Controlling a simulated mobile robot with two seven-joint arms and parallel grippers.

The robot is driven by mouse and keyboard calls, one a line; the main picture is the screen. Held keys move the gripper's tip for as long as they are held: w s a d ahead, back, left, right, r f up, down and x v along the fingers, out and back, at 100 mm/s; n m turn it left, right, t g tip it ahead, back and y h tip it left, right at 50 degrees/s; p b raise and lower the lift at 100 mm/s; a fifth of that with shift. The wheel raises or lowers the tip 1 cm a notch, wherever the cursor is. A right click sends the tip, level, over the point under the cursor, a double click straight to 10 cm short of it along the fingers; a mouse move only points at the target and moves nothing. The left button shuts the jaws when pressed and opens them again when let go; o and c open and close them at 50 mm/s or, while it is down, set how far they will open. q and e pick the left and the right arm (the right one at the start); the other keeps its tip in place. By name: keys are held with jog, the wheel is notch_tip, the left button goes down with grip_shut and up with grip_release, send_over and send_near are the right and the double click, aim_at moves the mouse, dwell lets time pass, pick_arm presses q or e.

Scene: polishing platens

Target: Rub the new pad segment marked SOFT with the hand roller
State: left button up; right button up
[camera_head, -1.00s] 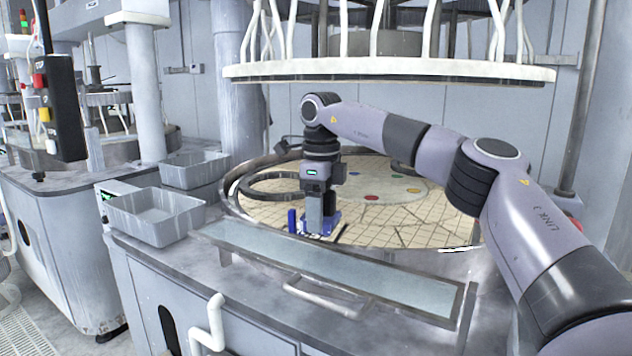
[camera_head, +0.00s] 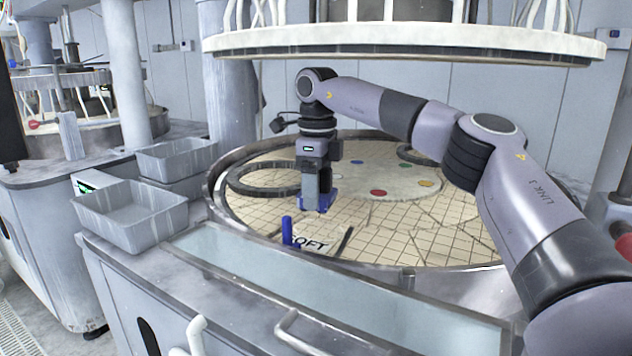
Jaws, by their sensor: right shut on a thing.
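The platen (camera_head: 440,225) is a large round surface of tan pad segments with a grid of grooves. The pad segment marked SOFT (camera_head: 308,244) lies at its near edge; a blue upright post (camera_head: 287,230) covers the start of the lettering. My right gripper (camera_head: 318,192) points down, shut on the blue hand roller (camera_head: 328,198), which is partly hidden by the fingers. The roller is beyond the SOFT lettering, toward the platen's middle. I cannot tell whether it touches the pad. My left gripper is out of view.
A dark strip (camera_head: 344,241) lies right of the lettering. Dark rings (camera_head: 262,190) rest on the platen. A white-rimmed upper plate (camera_head: 400,40) hangs above. A long pale panel (camera_head: 330,305) runs along the front.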

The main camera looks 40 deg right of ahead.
jog(key=shift+w+d, duration=0.15)
jog(key=shift+w, duration=0.05)
jog(key=shift+s+f, duration=0.1)
jog(key=shift+f, duration=0.75)
notch_tip(320, 180, down, 3)
jog(key=shift+f+b, duration=0.1)
jog(key=shift+b, duration=1.1)
jog(key=shift+f+b, duration=0.5)
jog(key=shift+b, duration=0.15)
jog(key=shift+f+b, duration=0.4)
jog(key=shift+f, duration=0.55)
